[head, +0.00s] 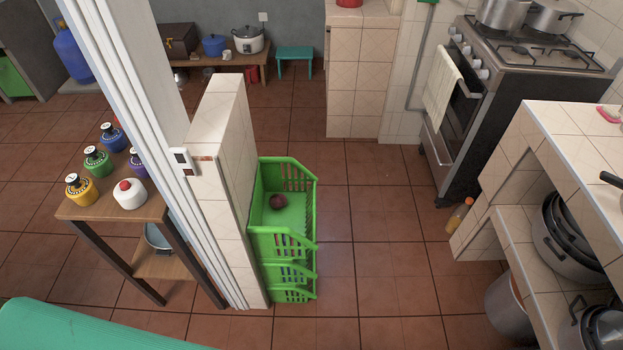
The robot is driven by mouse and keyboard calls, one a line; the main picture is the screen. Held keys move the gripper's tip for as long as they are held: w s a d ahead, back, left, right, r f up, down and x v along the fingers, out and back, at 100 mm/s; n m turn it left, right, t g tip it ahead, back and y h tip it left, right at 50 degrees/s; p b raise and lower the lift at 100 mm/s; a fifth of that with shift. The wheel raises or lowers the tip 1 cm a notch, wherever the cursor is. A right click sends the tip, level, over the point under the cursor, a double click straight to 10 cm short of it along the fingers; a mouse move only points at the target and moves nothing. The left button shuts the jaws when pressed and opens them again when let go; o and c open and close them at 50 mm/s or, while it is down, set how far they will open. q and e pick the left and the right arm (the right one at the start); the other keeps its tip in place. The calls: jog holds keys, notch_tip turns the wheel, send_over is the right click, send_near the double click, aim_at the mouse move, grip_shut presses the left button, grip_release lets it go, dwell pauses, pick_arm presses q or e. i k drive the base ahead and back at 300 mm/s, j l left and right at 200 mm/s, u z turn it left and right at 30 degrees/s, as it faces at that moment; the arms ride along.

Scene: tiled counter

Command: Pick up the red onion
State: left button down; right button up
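A small dark red onion (277,201) lies in the top basket of a green plastic basket rack (284,243). The rack stands on the floor against the right side of a low tiled wall. The onion rests on the basket's bottom, left of its middle, and the rest of that bottom looks bare. Neither of my grippers shows in the head view.
A tiled low wall (226,135) and a white post (130,110) stand left of the rack. A wooden table (147,208) with bottles is farther left. A stove (500,95) and tiled counter (575,150) line the right. Red floor (385,235) between is clear.

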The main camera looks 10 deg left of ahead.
aim_at(276, 201)
jog(key=u, duration=0.6)
jog(key=z, duration=3.4)
jog(key=u, duration=2.4)
jog(key=i+j+u, duration=0.1)
jog(key=u, duration=0.3)
jog(key=i+j+u, duration=0.15)
jog(key=u, duration=0.3)
jog(key=i+j+u, duration=0.1)
jog(key=u, duration=0.3)
